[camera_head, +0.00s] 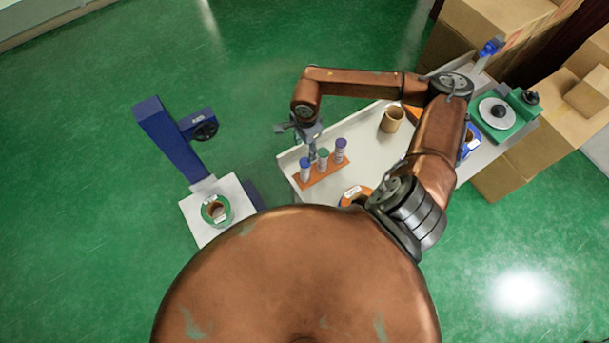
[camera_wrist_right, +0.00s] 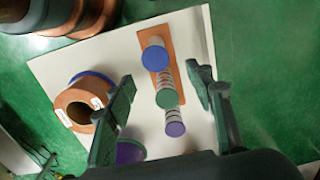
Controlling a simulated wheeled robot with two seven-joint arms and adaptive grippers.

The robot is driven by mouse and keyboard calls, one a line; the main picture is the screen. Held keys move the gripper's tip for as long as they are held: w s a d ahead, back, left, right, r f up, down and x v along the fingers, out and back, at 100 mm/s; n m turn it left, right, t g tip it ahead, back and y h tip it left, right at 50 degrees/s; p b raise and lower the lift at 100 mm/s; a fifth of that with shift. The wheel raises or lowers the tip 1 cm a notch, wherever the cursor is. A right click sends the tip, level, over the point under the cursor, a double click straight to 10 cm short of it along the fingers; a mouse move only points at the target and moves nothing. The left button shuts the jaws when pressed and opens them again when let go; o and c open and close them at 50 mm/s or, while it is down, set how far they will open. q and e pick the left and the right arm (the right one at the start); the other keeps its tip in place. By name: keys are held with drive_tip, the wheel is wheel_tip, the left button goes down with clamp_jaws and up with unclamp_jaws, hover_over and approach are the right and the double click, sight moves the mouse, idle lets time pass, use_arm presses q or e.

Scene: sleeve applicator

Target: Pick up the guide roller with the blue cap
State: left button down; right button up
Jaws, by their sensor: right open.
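The guide roller with the blue cap (camera_head: 305,164) stands upright at the left end of a small orange rack (camera_head: 329,174) on the table. It also shows in the right wrist view (camera_wrist_right: 154,57), at the far end of the row. Beside it stand a roller with a green cap (camera_head: 323,155) and one with a purple cap (camera_head: 340,145). My right gripper (camera_head: 310,146) is open and empty above the rack. In the right wrist view its fingers (camera_wrist_right: 160,76) spread on either side of the row, with no visible contact. My left gripper is out of view.
The pale table (camera_head: 367,125) also holds a tan cup-like ring (camera_head: 392,119) and an orange ring-shaped spool (camera_head: 352,196) near the rack. A blue stand (camera_head: 168,140) with a white base is on the left. Cardboard boxes (camera_head: 485,30) are at the right.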

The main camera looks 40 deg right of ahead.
sight(305, 161)
wheel_tip(305, 161, down, 10)
drive_tip(key=b, duration=0.7)
drive_tip(key=shift+f+b, duration=0.15)
drive_tip(key=shift+b, duration=0.2)
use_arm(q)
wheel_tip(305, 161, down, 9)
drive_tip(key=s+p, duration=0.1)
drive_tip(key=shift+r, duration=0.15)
use_arm(e)
drive_tip(key=shift+s+a+f, duration=0.1)
drive_tip(key=shift+s+f, duration=0.05)
drive_tip(key=shift+f, duration=1.85)
drive_tip(key=shift+s+a+f, duration=0.1)
drive_tip(key=shift+f, duration=1.85)
drive_tip(key=shift+c, duration=0.2)
drive_tip(key=c, duration=1.2)
